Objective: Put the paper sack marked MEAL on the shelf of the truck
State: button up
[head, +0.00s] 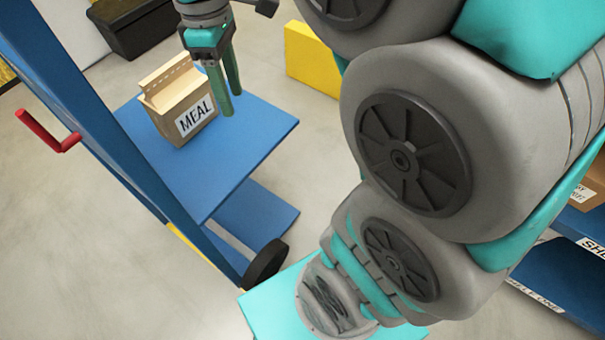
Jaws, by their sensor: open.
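The paper sack marked MEAL (180,103) stands upright on the upper blue shelf of the truck (240,150), near the truck's blue upright frame. Its label faces the camera. My gripper (230,98) is open, with its green fingers pointing down just to the right of the sack. The fingers cover part of the sack's right edge; I cannot tell whether they touch it. Nothing shows between the fingers.
A red handle (48,132) sticks out from the truck's blue frame at the left. A yellow block (312,58) and a black box (138,28) stand on the floor behind. Blue shelving (560,270) with a brown box is at the lower right. The shelf's right part is clear.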

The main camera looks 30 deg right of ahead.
jog(key=s+d+f+m, duration=0.1)
jog(key=s+f+m, duration=0.4)
jog(key=s, duration=0.3)
jog(key=s+d+f+m, duration=0.2)
jog(key=s+f+m, duration=0.3)
jog(key=s, duration=0.4)
jog(key=shift+s+f+g, duration=0.15)
jog(key=shift+f+g, duration=0.25)
jog(key=shift+f, duration=0.4)
